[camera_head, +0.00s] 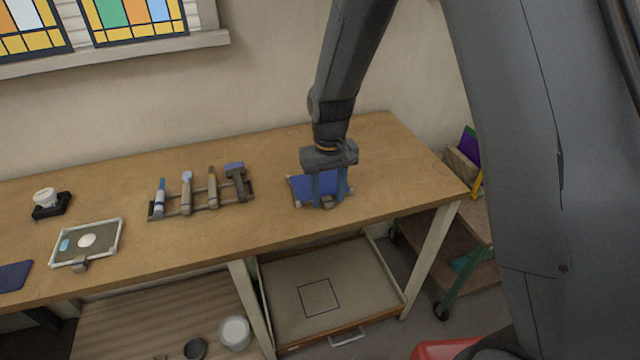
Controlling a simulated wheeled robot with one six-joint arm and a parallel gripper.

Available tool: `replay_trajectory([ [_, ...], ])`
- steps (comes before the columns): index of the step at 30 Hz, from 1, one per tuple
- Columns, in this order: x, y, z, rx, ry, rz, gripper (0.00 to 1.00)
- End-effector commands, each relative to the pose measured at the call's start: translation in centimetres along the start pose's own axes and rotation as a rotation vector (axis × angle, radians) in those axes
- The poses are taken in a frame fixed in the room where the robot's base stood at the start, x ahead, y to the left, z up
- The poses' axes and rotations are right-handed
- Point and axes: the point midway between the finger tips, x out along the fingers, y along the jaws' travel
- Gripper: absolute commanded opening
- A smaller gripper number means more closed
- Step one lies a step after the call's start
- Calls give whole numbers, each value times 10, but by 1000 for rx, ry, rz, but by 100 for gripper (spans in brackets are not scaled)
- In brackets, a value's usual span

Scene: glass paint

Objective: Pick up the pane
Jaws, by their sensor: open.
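The pane (300,190) is a small blue sheet lying on the wooden bench top, towards its right end. Small light pieces show at its corners. My gripper (329,200) points down over the pane, with its two blue fingers spread apart. The fingers and gripper body hide part of the pane. A small grey-brown block (327,203) shows between the fingertips at the pane's front edge. I cannot tell whether the fingers touch the pane.
A rack (203,208) of upright tools stands left of the pane. Further left are a framed tray (118,230), a small jar (45,197) and a dark blue sheet (14,276). A drawer (370,290) is open below. The bench right of the pane is clear.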

Motion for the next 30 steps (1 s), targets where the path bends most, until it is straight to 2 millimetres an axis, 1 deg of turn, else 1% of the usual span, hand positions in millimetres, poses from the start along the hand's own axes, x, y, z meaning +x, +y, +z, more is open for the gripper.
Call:
replay_trajectory([
  [3, 5, 0, 0, 0, 0, 0, 42],
  [9, 6, 0, 0, 0, 0, 0, 42],
  [10, 6, 0, 0, 0, 0, 0, 40],
  [14, 6, 0, 0, 0, 0, 0, 19],
  [15, 6, 0, 0, 0, 0, 0, 12],
  [17, 6, 0, 0, 0, 0, 0, 2],
  [18, 6, 0, 0, 0, 0, 0, 0],
  [25, 5, 0, 0, 0, 1, 0, 0],
  [30, -1, 0, -1, 0, 3, 0, 0],
])
